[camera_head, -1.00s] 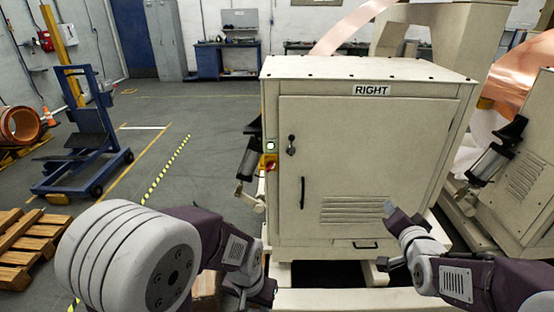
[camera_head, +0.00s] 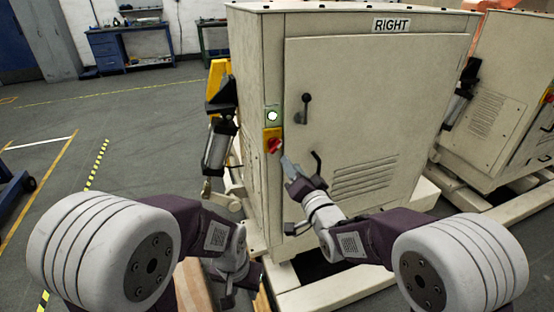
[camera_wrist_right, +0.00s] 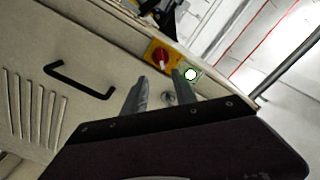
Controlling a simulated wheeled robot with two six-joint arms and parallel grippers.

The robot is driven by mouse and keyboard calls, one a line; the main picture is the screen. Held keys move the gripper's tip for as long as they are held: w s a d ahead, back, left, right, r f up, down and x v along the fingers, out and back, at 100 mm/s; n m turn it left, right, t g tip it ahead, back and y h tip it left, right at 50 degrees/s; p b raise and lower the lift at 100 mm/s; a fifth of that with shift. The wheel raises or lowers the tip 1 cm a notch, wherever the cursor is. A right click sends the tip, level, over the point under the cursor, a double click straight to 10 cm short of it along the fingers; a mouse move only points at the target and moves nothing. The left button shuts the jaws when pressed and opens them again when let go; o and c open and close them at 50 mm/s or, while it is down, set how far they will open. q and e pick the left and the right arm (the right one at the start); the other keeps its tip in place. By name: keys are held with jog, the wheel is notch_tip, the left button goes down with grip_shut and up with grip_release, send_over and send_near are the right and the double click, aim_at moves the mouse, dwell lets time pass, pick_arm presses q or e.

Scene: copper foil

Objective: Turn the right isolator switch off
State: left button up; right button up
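The right isolator switch (camera_head: 273,141) is a red knob on a yellow plate, at the left front edge of the cream cabinet labelled RIGHT (camera_head: 391,25). It also shows in the right wrist view (camera_wrist_right: 159,56), just beyond the fingertips. I cannot tell the knob's exact angle. My right gripper (camera_head: 287,164) is just below and right of the switch, apart from it. In the right wrist view its two fingers (camera_wrist_right: 160,76) are spread with nothing between them. My left gripper (camera_head: 236,285) hangs low in front of the cabinet's left side; its fingers are not clear.
A lit round indicator (camera_head: 272,115) sits just above the switch. The cabinet door has a black lock handle (camera_head: 304,108) and a pull handle (camera_head: 317,163) close to my right gripper. A cylinder assembly (camera_head: 219,135) stands left of the cabinet. Open floor lies further left.

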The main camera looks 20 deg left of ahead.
aim_at(277, 149)
jog(key=p+x, duration=0.1)
jog(key=x, duration=0.3)
jog(key=p+x, duration=0.1)
jog(key=x, duration=0.3)
jog(key=shift+a+f+p, duration=0.15)
jog(key=shift+a+p, duration=0.15)
jog(key=shift+a, duration=0.25)
jog(key=shift+w+a, duration=0.2)
jog(key=shift+w, duration=0.1)
grip_shut()
